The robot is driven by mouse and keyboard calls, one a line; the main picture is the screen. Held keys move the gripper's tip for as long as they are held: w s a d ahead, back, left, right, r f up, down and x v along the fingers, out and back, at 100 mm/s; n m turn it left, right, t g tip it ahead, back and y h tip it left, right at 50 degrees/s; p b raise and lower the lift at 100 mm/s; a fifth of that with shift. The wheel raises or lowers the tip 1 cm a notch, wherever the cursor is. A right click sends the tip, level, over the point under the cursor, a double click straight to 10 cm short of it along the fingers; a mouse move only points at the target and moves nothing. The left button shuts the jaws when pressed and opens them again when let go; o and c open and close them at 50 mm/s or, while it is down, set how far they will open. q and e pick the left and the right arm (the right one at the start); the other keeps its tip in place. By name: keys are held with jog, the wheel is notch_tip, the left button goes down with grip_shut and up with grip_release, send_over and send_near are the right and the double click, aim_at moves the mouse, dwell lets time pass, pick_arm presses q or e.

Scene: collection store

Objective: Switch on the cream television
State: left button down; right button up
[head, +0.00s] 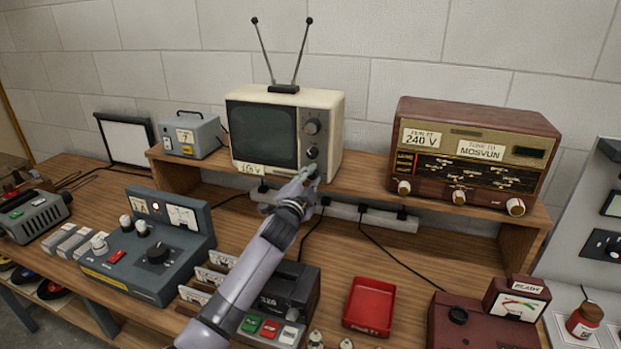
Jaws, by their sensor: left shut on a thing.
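The cream television (333,113) stands on the raised wooden shelf, its antennas spread upward. Its screen (262,133) is dark. Two dark round knobs show on its right panel, an upper knob (312,127) and a lower knob (312,152). My left gripper (309,173) is at the bottom of this panel, just under the lower knob, and is shut on a small control there. The fingers hide that control, so its shape and setting cannot be seen. My right gripper is out of view.
A brown radio (477,150) stands on the shelf to the right, a grey-blue box (190,136) to the left. A power strip (345,211) runs below the shelf. A grey-blue control unit (147,244) and a red tray (370,305) are on the bench below.

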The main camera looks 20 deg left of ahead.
pick_arm(q)
jog(key=shift+m, duration=0.6)
jog(key=c, duration=1.4)
grip_release()
jog(key=shift+o, duration=0.2)
jog(key=shift+s, duration=0.1)
jog(key=s, duration=1.1)
jog(key=shift+s+a+f, duration=0.15)
jog(key=shift+s+f, duration=0.1)
jog(key=shift+s, duration=0.15)
jog(key=shift+f, duration=0.1)
